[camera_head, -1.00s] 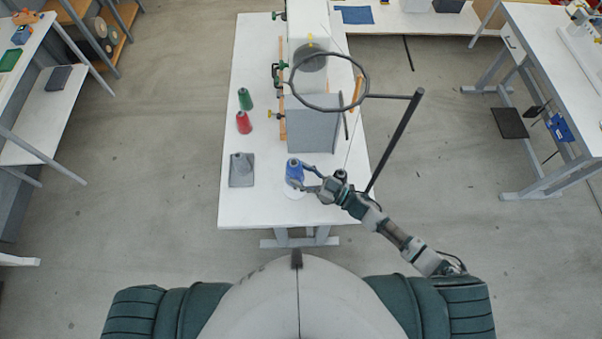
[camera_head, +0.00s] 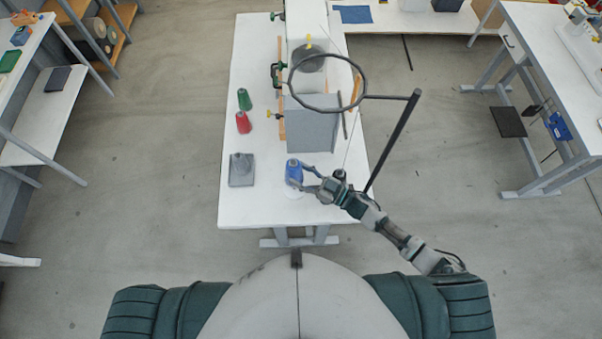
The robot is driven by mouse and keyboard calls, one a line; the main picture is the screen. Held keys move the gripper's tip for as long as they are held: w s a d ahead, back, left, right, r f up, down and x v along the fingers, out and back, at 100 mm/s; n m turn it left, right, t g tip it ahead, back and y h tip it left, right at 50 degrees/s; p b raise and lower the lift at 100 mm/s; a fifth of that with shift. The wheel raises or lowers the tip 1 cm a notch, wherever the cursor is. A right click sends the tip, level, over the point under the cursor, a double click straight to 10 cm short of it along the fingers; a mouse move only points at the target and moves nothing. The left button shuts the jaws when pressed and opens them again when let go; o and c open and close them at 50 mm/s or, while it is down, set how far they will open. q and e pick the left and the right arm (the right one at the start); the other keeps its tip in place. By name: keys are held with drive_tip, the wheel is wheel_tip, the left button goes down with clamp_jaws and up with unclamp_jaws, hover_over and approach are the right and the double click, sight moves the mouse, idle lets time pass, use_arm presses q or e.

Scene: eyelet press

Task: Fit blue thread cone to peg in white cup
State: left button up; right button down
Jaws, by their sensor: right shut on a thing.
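The blue thread cone (camera_head: 293,171) is near the front edge of the white table. My right gripper (camera_head: 303,175) is shut on the cone from its right side. The white cup (camera_head: 294,192) shows only as a pale round rim just below the cone. The peg is hidden, so I cannot tell whether the cone is around it or above it. My left gripper is not in view.
Green (camera_head: 245,99) and red (camera_head: 243,122) thread cones stand on the left of the table (camera_head: 257,60). A grey block-like fixture (camera_head: 241,170) lies left of the blue cone. A grey box (camera_head: 313,130) and a dark ring (camera_head: 328,107) on a pole stand behind.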

sight(301, 180)
idle(0.5)
drive_tip(key=shift+f, duration=0.4)
drive_tip(key=shift+p, duration=0.3)
idle(1.7)
drive_tip(key=shift+f+b, duration=3.05)
drive_tip(key=shift+f, duration=0.8)
drive_tip(key=shift+c, duration=1.7)
unclamp_jaws()
drive_tip(key=shift+r+p, duration=2.35)
drive_tip(key=shift+r, duration=0.15)
